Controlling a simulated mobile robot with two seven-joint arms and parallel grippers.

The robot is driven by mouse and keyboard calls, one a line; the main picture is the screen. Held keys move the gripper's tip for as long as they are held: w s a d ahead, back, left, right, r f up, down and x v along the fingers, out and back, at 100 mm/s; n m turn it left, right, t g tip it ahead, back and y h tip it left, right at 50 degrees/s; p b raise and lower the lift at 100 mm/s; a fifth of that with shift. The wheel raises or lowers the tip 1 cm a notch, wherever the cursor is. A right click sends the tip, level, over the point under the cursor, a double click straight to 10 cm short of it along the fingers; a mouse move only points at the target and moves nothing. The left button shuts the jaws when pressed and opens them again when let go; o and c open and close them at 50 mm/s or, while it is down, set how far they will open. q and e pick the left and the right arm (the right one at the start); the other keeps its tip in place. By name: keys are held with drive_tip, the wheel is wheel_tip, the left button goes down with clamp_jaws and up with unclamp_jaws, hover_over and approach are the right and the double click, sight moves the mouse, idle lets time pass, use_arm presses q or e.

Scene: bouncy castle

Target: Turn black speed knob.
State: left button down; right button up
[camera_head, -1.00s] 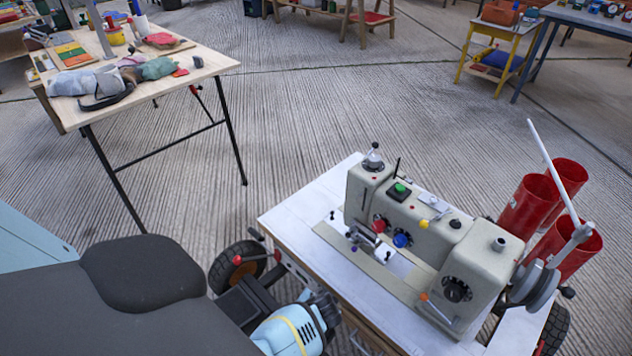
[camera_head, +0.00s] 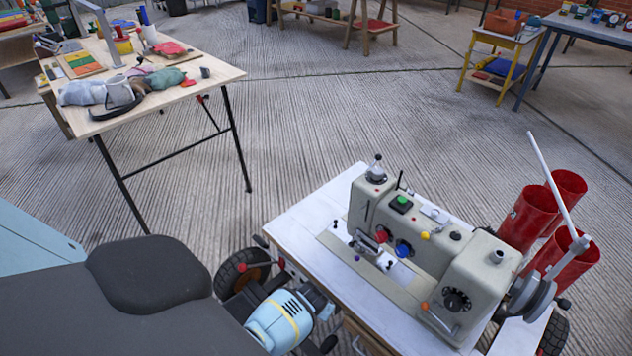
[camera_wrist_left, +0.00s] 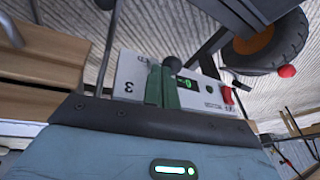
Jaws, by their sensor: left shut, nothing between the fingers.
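In the left wrist view, a round black knob (camera_wrist_left: 171,62) stands out from a white control panel (camera_wrist_left: 128,75). A small display with green digits (camera_wrist_left: 187,83) is beside the knob, and a red switch (camera_wrist_left: 228,96) is farther right. My left gripper (camera_wrist_left: 162,73) is shut and empty, its green fingers in front of the panel with their tips close to the knob. I cannot tell whether they touch it. My right gripper is out of view.
The grey sewing machine (camera_head: 418,240) stands on a white tabletop (camera_head: 300,222). It has a black dial (camera_head: 457,299) on its front. A wheel (camera_head: 241,274) is close to my left arm. Red bins (camera_head: 527,216) stand behind; a wooden table (camera_head: 222,75) is at upper left.

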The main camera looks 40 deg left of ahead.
use_arm(q)
drive_tip(key=shift+a, duration=0.55)
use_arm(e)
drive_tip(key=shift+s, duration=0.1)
use_arm(q)
drive_tip(key=shift+a, duration=0.1)
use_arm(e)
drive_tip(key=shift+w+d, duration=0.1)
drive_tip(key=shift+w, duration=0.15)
use_arm(q)
drive_tip(key=shift+r, duration=0.2)
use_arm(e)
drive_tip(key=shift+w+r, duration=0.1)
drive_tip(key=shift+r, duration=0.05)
